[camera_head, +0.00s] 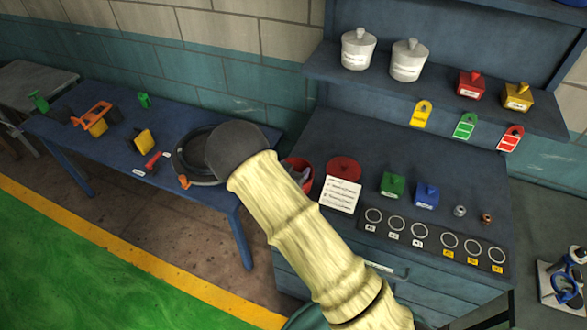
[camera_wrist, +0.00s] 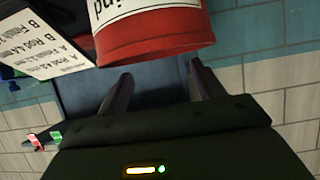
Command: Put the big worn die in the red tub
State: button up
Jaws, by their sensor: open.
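The red tub (camera_head: 299,172) stands on the blue bench, partly hidden behind my arm, with something greyish inside. In the wrist view a red container with a white label, seemingly this tub (camera_wrist: 160,38), is close beyond my fingertips. My gripper (camera_wrist: 158,85) is open, with nothing visible between its fingers. In the head view my arm hides the gripper. Two small ring-like pieces lie on the bench at right: a grey one (camera_head: 460,211) and a copper one (camera_head: 487,218). I cannot tell whether either is the big worn die.
A printed card (camera_head: 341,194) stands beside the tub, before a red round piece (camera_head: 343,168). Green (camera_head: 393,185) and blue (camera_head: 426,195) blocks stand right of it. A ringed, numbered strip (camera_head: 430,238) lies in front. White pots (camera_head: 408,60) stand on the shelf above.

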jog(key=b+v, duration=0.3)
jog(key=v, duration=0.8)
jog(key=shift+s, duration=0.3)
jog(key=shift+a, duration=0.15)
jog(key=s+d+r+n+g+y, duration=0.2)
jog(key=d+r+g+y, duration=0.3)
jog(key=d, duration=0.5)
jog(key=s+d+r+n+g, duration=0.1)
jog(key=s+d+r+g, duration=0.1)
jog(key=s+d, duration=0.4)
jog(key=s+d+r+n+g, duration=0.1)
jog(key=s+d+r+g, duration=0.1)
jog(key=s+d, duration=0.3)
jog(key=s, duration=0.3)
jog(key=shift+s+d+r+h, duration=0.2)
jog(key=shift+d+r+h, duration=0.1)
jog(key=shift+d+r, duration=0.05)
